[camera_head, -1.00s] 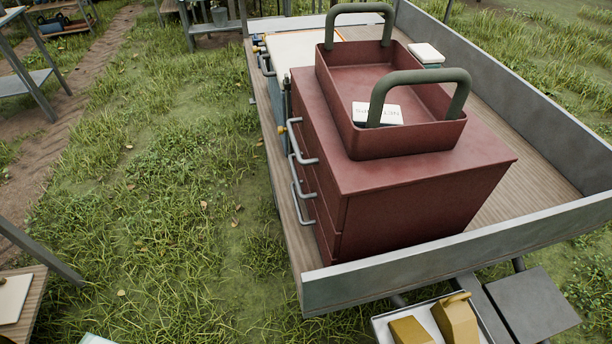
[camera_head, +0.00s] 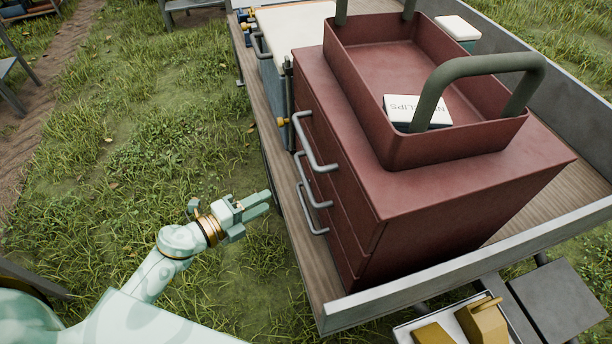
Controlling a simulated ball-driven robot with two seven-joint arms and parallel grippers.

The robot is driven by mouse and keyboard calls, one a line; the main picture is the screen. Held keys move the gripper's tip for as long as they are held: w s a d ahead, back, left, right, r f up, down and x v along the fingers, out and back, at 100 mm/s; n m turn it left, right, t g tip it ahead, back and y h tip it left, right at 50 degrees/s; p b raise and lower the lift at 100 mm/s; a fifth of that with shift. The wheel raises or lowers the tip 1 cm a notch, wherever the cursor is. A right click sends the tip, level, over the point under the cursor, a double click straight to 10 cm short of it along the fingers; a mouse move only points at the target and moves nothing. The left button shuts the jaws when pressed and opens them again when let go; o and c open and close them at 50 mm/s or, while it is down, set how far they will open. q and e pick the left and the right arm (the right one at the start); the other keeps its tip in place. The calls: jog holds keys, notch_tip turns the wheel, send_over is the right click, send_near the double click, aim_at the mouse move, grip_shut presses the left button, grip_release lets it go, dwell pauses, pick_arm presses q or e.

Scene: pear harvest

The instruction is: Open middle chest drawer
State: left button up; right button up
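The dark red chest (camera_head: 420,235) stands on the cart with its drawer fronts facing left. Three grey bar handles show: the top handle (camera_head: 305,143), the middle handle (camera_head: 305,180) and the bottom handle (camera_head: 303,213). The drawers look closed, their fronts steeply angled. My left gripper (camera_head: 268,199) is left of the chest, over the grass beside the cart, pointing at the handles and apart from them. Its two pale fingers lie close side by side; their gap is unclear from this angle. Nothing shows held. My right gripper is out of view.
A red tray (camera_head: 455,147) with arched green handles sits on the chest, holding a white box (camera_head: 417,108). The cart's grey side wall (camera_head: 450,283) runs along the near edge. Grass left of the chest is open. Yellow objects (camera_head: 484,322) lie at bottom right.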

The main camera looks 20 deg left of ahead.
aim_at(305, 178)
pick_arm(q)
jog(key=b+x, duration=0.2)
jog(key=x, duration=1.2)
jog(key=shift+w+a+f, duration=0.15)
jog(key=shift+w+f, duration=0.05)
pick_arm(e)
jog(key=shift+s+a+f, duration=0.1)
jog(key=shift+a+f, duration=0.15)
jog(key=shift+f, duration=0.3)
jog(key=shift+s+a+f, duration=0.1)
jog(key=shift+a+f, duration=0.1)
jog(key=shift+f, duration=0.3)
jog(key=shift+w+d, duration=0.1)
pick_arm(q)
grip_shut()
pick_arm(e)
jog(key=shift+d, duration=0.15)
